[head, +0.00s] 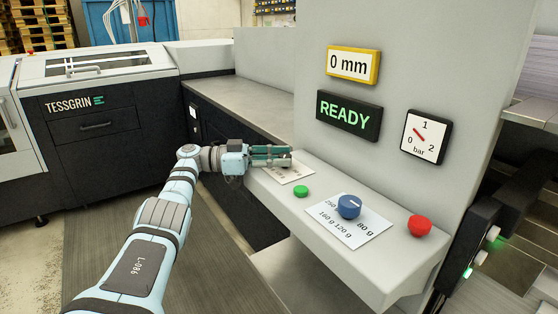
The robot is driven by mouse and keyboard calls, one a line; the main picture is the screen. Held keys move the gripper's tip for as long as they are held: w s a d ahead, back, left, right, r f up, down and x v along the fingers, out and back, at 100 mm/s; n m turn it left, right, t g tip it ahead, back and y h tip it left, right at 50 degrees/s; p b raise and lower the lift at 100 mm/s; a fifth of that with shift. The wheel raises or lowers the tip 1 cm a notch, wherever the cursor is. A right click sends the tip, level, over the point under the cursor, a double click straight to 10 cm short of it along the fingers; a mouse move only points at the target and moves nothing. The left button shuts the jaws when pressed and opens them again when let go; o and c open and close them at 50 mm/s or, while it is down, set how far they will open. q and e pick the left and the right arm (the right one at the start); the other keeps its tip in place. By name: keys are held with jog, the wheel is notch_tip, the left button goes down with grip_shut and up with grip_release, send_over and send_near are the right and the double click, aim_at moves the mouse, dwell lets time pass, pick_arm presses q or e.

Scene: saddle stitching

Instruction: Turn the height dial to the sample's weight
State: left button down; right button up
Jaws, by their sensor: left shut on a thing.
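The blue dial (349,206) stands on a white label plate (358,233) on the grey ledge. The plate reads 250, 160 g, 120 g and 80 g, with one label partly hidden by the dial. A pale line on the dial's top points roughly right. My left gripper (285,158) is away from it, at the ledge's far left end. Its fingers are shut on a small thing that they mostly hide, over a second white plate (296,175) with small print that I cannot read. My right gripper is not in view.
A green button (301,191) and a red button (420,225) flank the blue dial. Above, a yellow-framed display (352,66) reads 0 mm, a screen (348,112) reads READY, and a bar gauge (425,137) points between 0 and 1. The air over the blue dial is clear.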

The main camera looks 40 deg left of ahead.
pick_arm(q)
jog(key=c, duration=1.3)
grip_release()
jog(key=shift+f, duration=0.1)
notch_tip(320, 180, up, 10)
jog(key=shift+r, duration=0.1)
